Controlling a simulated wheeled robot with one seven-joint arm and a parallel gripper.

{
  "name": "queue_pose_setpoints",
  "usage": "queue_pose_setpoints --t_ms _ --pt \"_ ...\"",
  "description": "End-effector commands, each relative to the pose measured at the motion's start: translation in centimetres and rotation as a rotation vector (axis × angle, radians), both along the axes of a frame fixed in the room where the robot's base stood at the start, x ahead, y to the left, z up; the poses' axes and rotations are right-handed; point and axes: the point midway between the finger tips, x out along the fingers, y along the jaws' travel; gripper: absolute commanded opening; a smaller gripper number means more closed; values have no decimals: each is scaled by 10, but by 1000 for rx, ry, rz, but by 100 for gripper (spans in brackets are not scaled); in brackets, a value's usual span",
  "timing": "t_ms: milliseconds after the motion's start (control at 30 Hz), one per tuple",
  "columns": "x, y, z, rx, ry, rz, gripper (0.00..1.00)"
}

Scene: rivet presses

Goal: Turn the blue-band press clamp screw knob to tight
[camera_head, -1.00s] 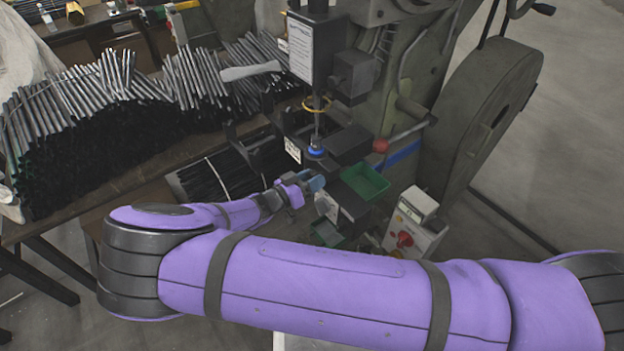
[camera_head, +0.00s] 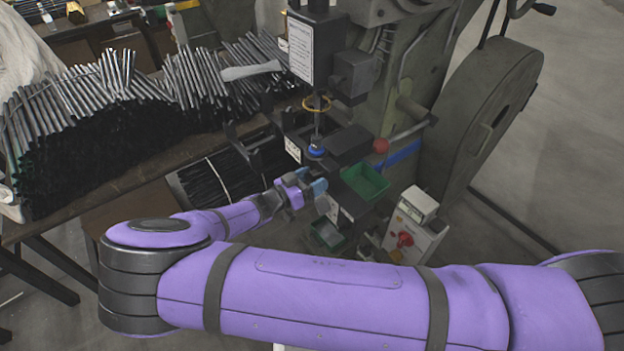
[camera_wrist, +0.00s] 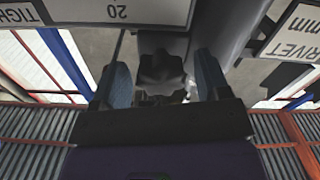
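The press with the blue band (camera_head: 402,155) stands at the centre right in the head view. In the wrist view a dark lobed knob (camera_wrist: 161,72) lies between the two blue fingers of my gripper (camera_wrist: 163,80). Light gaps show on both sides of the knob, so the fingers are open around it and appear not to touch it. In the head view my gripper (camera_head: 312,187) is at the press's front, left of the green bin. The knob is hard to make out there. A label reading "TIGHT" (camera_wrist: 18,14) shows at the wrist view's upper left.
A green bin (camera_head: 365,182) is right of my gripper, and a smaller tray (camera_head: 328,235) sits below. A control box with a red knob (camera_head: 412,228) stands to the right. Bundled rods (camera_head: 75,130) cover the table at left. A red ball handle (camera_head: 380,146) sticks out above.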

Motion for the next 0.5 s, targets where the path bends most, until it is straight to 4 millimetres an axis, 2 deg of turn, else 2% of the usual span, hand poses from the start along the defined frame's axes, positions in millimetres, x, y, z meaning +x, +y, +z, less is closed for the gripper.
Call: queue_pose_setpoints --t_ms 267,367,500 --pt "-1 2 1 -1 -1 0 69" --pt "-5 9 1 -1 -1 1 69" --pt "-18 29 0 1 0 3 69"
